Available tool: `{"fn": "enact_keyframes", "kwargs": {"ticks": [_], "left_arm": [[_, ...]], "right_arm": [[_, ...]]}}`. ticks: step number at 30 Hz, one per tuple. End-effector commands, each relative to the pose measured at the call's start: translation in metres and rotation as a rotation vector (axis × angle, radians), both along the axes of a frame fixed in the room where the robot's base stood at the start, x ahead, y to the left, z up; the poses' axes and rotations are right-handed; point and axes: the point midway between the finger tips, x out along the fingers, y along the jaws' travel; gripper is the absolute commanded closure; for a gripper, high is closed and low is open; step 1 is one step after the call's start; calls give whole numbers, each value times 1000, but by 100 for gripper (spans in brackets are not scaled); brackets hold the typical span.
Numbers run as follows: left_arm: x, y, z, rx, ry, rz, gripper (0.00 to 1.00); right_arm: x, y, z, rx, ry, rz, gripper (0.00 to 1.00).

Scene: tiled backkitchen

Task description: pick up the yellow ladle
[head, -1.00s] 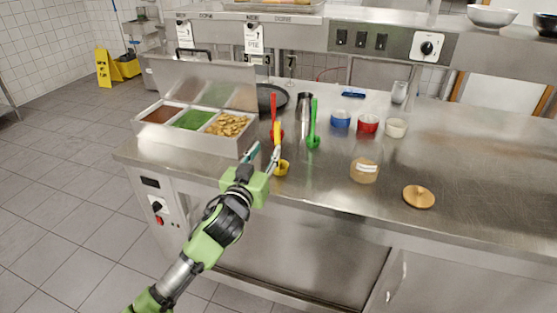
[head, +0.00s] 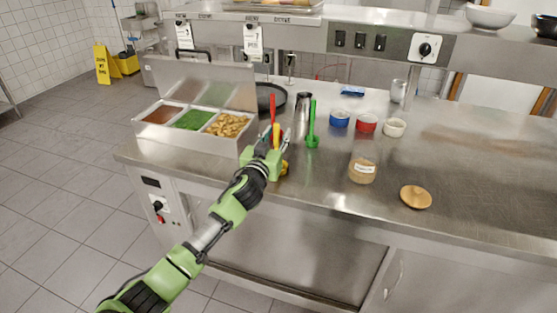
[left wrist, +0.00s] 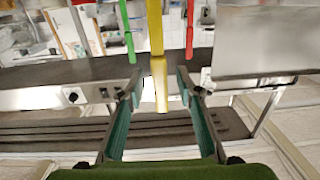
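The yellow ladle (head: 276,136) stands near the counter's front edge, its handle upright. Its lower part is mostly hidden behind my left gripper (head: 276,143). In the left wrist view the ladle's yellow handle (left wrist: 157,50) runs down between the two teal-padded fingers of the left gripper (left wrist: 158,90). The fingers are spread, with a visible gap on each side of the handle. My right gripper is not in view.
A red ladle (head: 273,106) stands close behind the yellow one and a green ladle (head: 312,120) to its right. A metal container (head: 302,107) is behind them. The food bin (head: 190,147) is left.

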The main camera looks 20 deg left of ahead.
Motion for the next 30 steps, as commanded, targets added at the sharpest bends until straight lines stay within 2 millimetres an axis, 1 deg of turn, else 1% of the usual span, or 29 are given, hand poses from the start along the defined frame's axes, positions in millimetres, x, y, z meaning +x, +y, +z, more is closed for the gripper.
{"fn": "enact_keyframes", "kwargs": {"ticks": [8, 9, 11, 12, 24, 26, 30], "left_arm": [[3, 0, -1, 0, 1, 0, 68], [3, 0, -1, 0, 1, 0, 73], [3, 0, -1, 0, 1, 0, 89], [3, 0, -1, 0, 1, 0, 99], [3, 0, 1, 0, 0, 0, 100], [3, 0, 3, 0, -1, 0, 100], [3, 1, 13, 0, -4, 1, 100]], "right_arm": [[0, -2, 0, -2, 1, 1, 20], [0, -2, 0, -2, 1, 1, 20], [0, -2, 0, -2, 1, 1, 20], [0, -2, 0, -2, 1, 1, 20], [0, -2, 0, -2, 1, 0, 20], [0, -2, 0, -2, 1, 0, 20], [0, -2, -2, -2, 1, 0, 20]]}}
